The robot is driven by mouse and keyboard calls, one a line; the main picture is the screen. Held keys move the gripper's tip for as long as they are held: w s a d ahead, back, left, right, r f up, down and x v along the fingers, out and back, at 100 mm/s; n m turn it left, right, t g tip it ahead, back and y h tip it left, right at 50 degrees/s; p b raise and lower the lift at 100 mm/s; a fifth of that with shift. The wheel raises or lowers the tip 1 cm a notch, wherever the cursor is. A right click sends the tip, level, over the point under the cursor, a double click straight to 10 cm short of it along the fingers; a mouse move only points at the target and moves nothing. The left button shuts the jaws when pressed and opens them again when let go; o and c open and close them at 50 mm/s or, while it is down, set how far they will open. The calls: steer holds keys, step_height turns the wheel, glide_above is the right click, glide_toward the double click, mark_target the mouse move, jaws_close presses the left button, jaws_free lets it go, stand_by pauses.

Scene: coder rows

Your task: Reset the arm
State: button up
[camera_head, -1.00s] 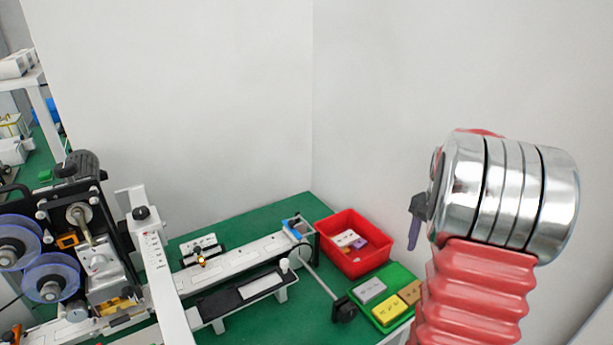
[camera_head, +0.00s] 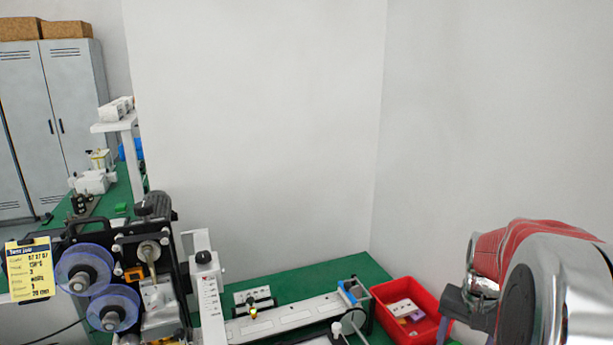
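My arm (camera_head: 555,285), with red ribbed sleeve and shiny chrome joints, fills the lower right corner. A grey part of my gripper (camera_head: 462,304) shows at the left side of the arm, in front of the right edge of the red bin. Nothing held can be seen.
A red bin (camera_head: 377,294) with small light and purple blocks stands on the green table (camera_head: 325,272). A labelling machine (camera_head: 150,255) with clear purple reels and a white conveyor (camera_head: 285,315) are left of it. A grey locker (camera_head: 70,85) stands far left. White walls rise behind.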

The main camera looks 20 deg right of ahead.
steer(key=s+a+r+n+t, duration=0.1)
steer(key=s+a+r+n, duration=0.1)
steer(key=a, duration=0.8)
steer(key=s+a+r+n+t, duration=0.1)
steer(key=a+r+n, duration=0.3)
steer(key=a, duration=0.6)
steer(key=s+a+r+n+t, duration=0.2)
steer(key=a+r+n+t, duration=0.1)
steer(key=a, duration=0.7)
steer(key=shift+s+a+r+n, duration=0.35)
steer(key=shift+r+n, duration=0.2)
steer(key=shift+n, duration=0.45)
steer(key=shift+c, duration=0.7)
